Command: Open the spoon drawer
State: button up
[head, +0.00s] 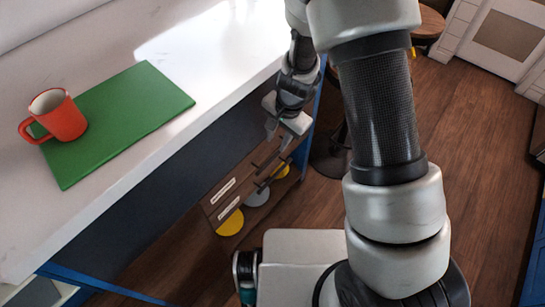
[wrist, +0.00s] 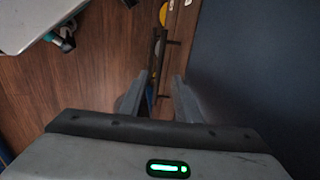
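A wooden drawer unit (head: 222,203) stands low beside the white counter in the head view, with small white labels, dark bar handles and yellow and grey round marks. The labels are too small to read, so I cannot tell which drawer is the spoon drawer. My gripper (head: 279,137) hangs over the unit's far end, beside the counter edge. In the wrist view my gripper (wrist: 158,98) has its two fingers apart, with a dark bar (wrist: 157,50) showing beyond and between them. I cannot tell whether the fingers touch it. Nothing is visibly held.
A red mug (head: 58,115) stands on a green board (head: 130,115) on the white counter (head: 110,45). A round stool (head: 430,22) stands at the back right. The wooden floor (head: 470,150) to the right is mostly clear.

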aim_at(271, 159)
jog(key=f, duration=0.3)
jog(key=w+a+f+b, duration=0.1)
jog(key=f, duration=0.3)
jog(key=f+b, duration=0.1)
jog(key=f, duration=0.3)
jog(key=shift+w+a, duration=0.25)
jog(key=shift+a, duration=0.1)
grip_shut()
